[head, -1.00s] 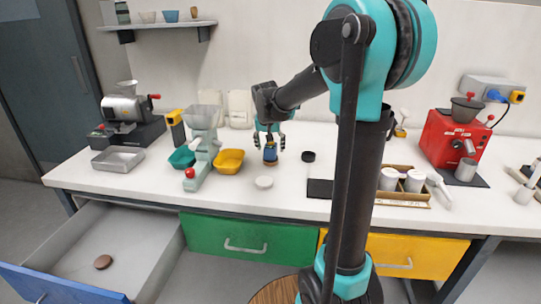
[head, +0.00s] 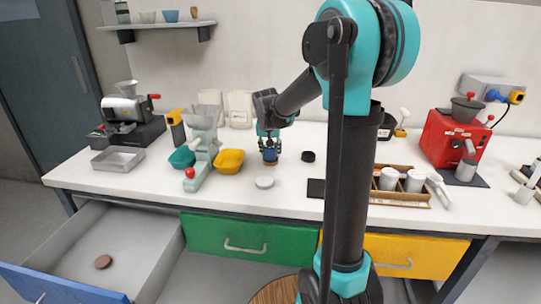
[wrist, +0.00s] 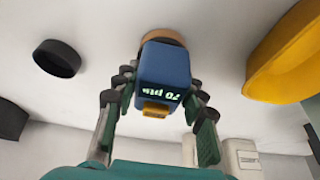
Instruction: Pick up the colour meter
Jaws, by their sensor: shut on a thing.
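The colour meter (wrist: 165,70) is a small blue block with a lit green readout and a yellow button, with a tan round part at its far end. In the head view the colour meter (head: 270,156) is upright on the white worktop, between the yellow tray and a black round piece. My gripper (head: 270,146) reaches down over it. In the wrist view my gripper (wrist: 160,85) has its fingers on both sides of the blue body, shut on it. I cannot tell any gap below the meter.
A yellow tray (head: 229,161) stands close left, beside a pale green grinder (head: 203,145). A white disc (head: 264,182) lies in front, a black round piece (head: 308,156) to the right. A wooden rack (head: 400,196) with white cups is further right. An open drawer (head: 105,245) juts out at left.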

